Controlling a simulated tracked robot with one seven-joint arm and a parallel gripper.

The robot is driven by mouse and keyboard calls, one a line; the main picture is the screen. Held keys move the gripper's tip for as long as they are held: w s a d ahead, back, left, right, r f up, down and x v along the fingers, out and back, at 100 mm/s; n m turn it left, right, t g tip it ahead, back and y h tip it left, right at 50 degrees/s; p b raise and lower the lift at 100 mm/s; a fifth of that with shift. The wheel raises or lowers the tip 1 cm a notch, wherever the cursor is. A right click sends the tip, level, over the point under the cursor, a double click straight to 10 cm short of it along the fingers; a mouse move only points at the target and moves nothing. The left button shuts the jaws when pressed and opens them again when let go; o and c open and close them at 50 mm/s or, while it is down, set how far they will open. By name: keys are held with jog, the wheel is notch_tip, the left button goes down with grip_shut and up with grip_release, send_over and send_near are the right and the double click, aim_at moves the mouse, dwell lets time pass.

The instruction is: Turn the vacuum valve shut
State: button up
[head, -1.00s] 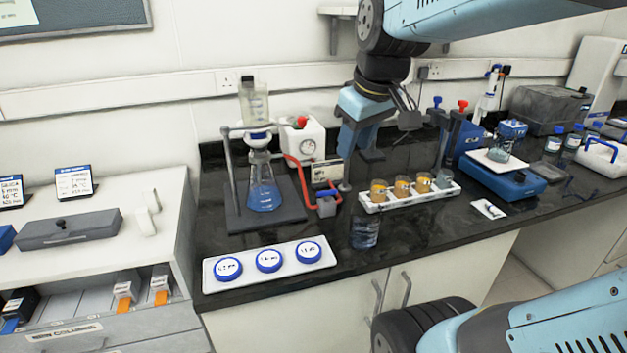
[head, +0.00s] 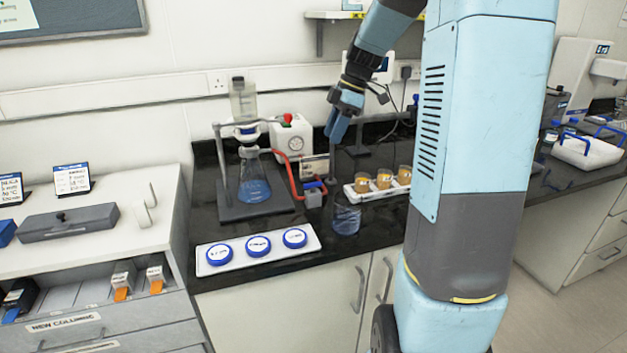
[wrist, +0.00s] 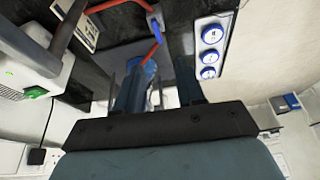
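The vacuum valve (head: 314,194) is a small grey block with a blue handle on the dark bench, joined to red tubing. The valve also shows at the top of the wrist view (wrist: 153,20), beyond the fingers. I cannot tell whether it is open or closed. My gripper (head: 334,140) hangs behind and above the valve, slightly to its right, apart from it. In the wrist view its two fingers (wrist: 157,88) stand apart with nothing gripped; a blue, glassy shape shows between and beyond them.
A flask of blue liquid (head: 254,184) on a stand and a white pump (head: 291,140) are left of the gripper. A beaker (head: 346,217) stands in front, a vial rack (head: 360,195) right. A white tray (head: 286,258) holds blue-rimmed discs.

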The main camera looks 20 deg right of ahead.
send_near(317, 182)
jog(key=shift+n, duration=0.4)
jog(key=x, duration=0.8)
jog(key=shift+a, duration=0.45)
jog(key=shift+c, duration=0.3)
grip_shut()
